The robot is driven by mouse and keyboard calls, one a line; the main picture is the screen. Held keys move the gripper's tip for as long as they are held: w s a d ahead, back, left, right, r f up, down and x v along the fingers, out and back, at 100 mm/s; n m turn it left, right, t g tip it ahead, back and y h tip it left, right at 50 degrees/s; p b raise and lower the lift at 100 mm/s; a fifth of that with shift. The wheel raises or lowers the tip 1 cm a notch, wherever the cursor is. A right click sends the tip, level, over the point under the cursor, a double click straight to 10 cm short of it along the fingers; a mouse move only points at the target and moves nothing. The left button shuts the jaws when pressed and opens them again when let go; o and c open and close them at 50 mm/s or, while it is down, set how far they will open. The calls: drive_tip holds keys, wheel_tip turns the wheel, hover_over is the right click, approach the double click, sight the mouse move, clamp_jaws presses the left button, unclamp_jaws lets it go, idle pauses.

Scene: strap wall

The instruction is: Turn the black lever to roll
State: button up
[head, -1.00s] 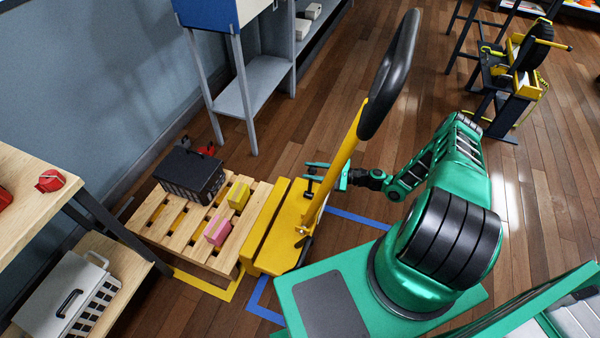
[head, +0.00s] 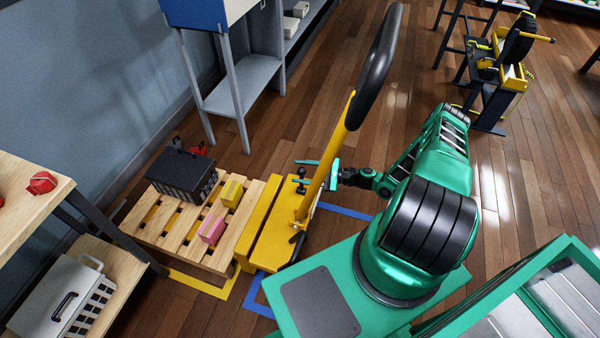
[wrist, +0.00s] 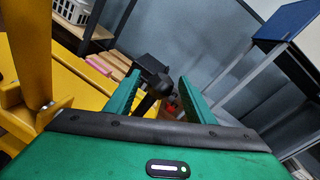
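The yellow pallet jack (head: 267,232) stands in front of the wooden pallet, with its yellow handle (head: 328,155) rising to a black loop grip (head: 379,65). The small black lever (head: 301,186) sits on the jack near the handle's foot. My green gripper (head: 306,162) reaches in from the right behind the handle, which partly hides it. In the wrist view, my gripper (wrist: 158,96) is open, and the black lever's end (wrist: 155,82) shows between its two fingers. I see no clear contact with either finger.
The pallet (head: 165,232) carries a black crate (head: 182,176), a yellow block (head: 232,192) and a pink block (head: 212,230). A wooden bench (head: 25,200) stands at left, a blue-topped stand (head: 240,95) behind. Floor is open beyond my arm.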

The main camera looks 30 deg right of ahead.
drive_tip(key=shift+d, duration=0.1)
drive_tip(key=v, duration=1)
drive_tip(key=shift+s+d, duration=0.25)
